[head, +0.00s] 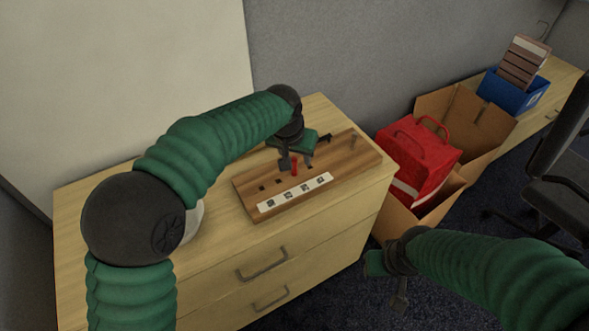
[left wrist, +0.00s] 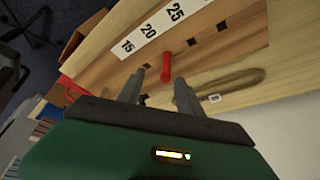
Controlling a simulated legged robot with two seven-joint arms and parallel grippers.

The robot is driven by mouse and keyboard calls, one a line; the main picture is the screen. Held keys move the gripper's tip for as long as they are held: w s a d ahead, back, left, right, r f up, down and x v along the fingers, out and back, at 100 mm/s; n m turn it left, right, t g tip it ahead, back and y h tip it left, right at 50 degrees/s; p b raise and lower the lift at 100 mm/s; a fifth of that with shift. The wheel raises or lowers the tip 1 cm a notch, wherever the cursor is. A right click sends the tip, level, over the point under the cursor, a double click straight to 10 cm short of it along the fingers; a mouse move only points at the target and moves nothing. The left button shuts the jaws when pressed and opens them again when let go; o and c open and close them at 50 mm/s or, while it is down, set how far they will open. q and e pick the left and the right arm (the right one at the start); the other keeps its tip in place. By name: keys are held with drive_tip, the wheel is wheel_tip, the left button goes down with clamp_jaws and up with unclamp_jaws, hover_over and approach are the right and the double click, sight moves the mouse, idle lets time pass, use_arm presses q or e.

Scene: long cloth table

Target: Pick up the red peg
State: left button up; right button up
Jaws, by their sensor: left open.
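The small red peg (head: 294,168) stands in a wooden board (head: 349,163) with square holes and a white number strip. The peg also shows in the left wrist view (left wrist: 166,66), just ahead of my fingertips and in line with the space between them. My left gripper (head: 296,161) is open and low over the board at the peg, its two dark fingers apart; they show in the left wrist view (left wrist: 160,83) too. I cannot tell whether either finger touches the peg. My right gripper (head: 392,284) is off the dresser's front side, far from the board; its jaw opening is unclear.
The board lies on a light wooden drawer unit (head: 100,240). To the right are a cardboard box (head: 485,125) with a red bag (head: 425,165), a blue bin (head: 515,95) and a dark chair (head: 560,190).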

sight(293, 162)
use_arm(q)
drive_tip(key=x, duration=0.1)
drive_tip(key=b+x, duration=0.1)
drive_tip(key=x, duration=0.1)
drive_tip(key=a+x, duration=0.1)
drive_tip(key=x, duration=0.1)
drive_tip(key=shift+s+f, duration=0.2)
drive_tip(key=shift+f, duration=0.15)
drive_tip(key=shift+s+r, duration=0.1)
drive_tip(key=shift+r, duration=0.05)
drive_tip(key=c, duration=0.3)
clamp_jaws()
